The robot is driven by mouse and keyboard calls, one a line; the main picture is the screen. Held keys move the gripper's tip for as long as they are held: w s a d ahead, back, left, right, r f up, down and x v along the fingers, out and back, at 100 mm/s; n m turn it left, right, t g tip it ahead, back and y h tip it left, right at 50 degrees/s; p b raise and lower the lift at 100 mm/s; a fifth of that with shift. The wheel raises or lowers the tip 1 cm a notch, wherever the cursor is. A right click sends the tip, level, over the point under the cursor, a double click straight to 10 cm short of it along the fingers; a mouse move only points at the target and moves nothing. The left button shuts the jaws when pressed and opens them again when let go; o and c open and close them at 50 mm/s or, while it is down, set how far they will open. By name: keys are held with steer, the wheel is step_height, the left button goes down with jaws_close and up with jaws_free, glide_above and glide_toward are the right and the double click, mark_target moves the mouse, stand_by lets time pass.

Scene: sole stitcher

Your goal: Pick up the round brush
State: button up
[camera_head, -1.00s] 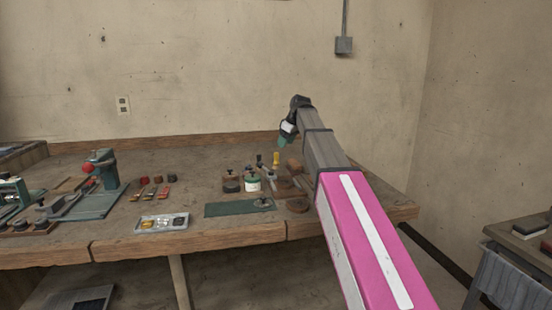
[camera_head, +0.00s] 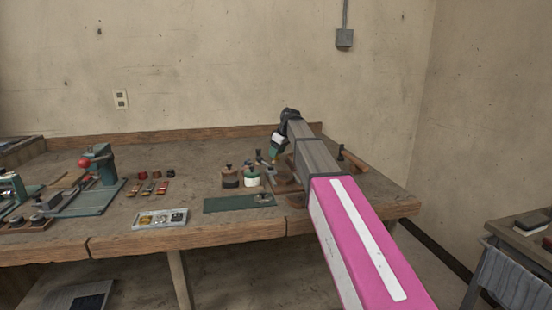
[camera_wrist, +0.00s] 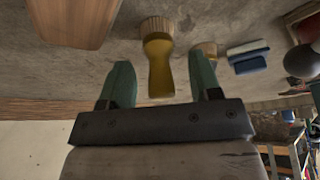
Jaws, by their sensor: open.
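The round brush (camera_wrist: 157,52) shows in the wrist view, with a tan bristle head and a yellow handle pointing toward my gripper. My gripper (camera_wrist: 160,64) is open, with one green finger on each side of the yellow handle. Bare gaps show between the handle and both fingers. I cannot tell how far the fingers are from it in depth. In the head view my gripper (camera_head: 274,150) hangs over the back right of the workbench (camera_head: 130,238), and the brush cannot be made out there.
In the wrist view a brown wooden block (camera_wrist: 74,20) lies left of the brush, and a blue-backed brush (camera_wrist: 248,56) lies right. In the head view, jars (camera_head: 230,178) stand left of my gripper, near a green mat (camera_head: 228,204). A metal tray (camera_head: 150,218) lies farther left.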

steer(key=shift+x, duration=0.8)
steer(key=c, duration=0.9)
steer(key=shift+r, duration=0.2)
steer(key=shift+c, duration=0.2)
steer(key=shift+r, duration=0.25)
step_height(320, 180, up, 4)
steer(key=shift+f, duration=0.2)
steer(key=s+a+r, duration=0.6)
steer(key=s+a, duration=0.2)
steer(key=shift+a+r, duration=0.2)
steer(key=shift+r, duration=0.1)
